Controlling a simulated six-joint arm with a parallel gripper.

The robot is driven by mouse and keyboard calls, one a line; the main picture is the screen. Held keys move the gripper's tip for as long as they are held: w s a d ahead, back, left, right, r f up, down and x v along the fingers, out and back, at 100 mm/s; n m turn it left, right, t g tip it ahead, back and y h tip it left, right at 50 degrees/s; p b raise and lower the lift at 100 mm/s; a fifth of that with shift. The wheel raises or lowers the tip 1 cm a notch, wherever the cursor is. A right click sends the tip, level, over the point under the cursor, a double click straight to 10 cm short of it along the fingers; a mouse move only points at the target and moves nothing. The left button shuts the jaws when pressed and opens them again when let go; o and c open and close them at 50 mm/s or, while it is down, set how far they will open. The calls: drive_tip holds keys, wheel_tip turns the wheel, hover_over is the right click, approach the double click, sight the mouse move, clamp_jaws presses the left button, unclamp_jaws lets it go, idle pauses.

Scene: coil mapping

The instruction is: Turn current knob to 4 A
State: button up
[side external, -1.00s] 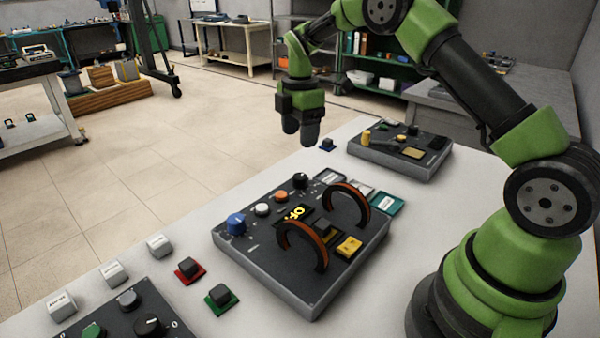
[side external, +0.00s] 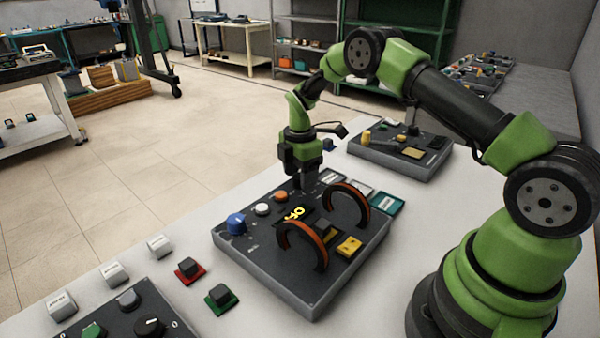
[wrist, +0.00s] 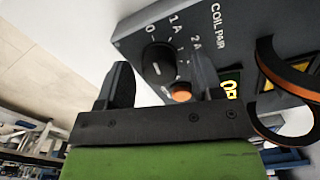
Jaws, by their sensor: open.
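The black current knob (wrist: 158,60) sits on the grey coil pair panel (wrist: 215,20). Labels 0, 1 A and 2 A show around it in the wrist view; any further marks are hidden. A pale mark shows on the knob, but I cannot tell which value it points to. My gripper (wrist: 160,62) is open, with one finger on each side of the knob in the picture; contact is not clear. In the side view my gripper (side external: 308,182) points down at the panel's back corner (side external: 345,265) and hides the knob.
An orange button (side external: 281,196), a white button (side external: 262,209), a blue knob (side external: 236,223) and a lit OFF display (side external: 295,214) are close by on the panel. Two upright orange-black coils (side external: 348,203) stand to the right. Another panel (side external: 400,150) lies behind.

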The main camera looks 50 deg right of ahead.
drive_tip(key=shift+c, duration=0.3)
drive_tip(key=c, duration=0.9)
drive_tip(key=shift+o, duration=0.2)
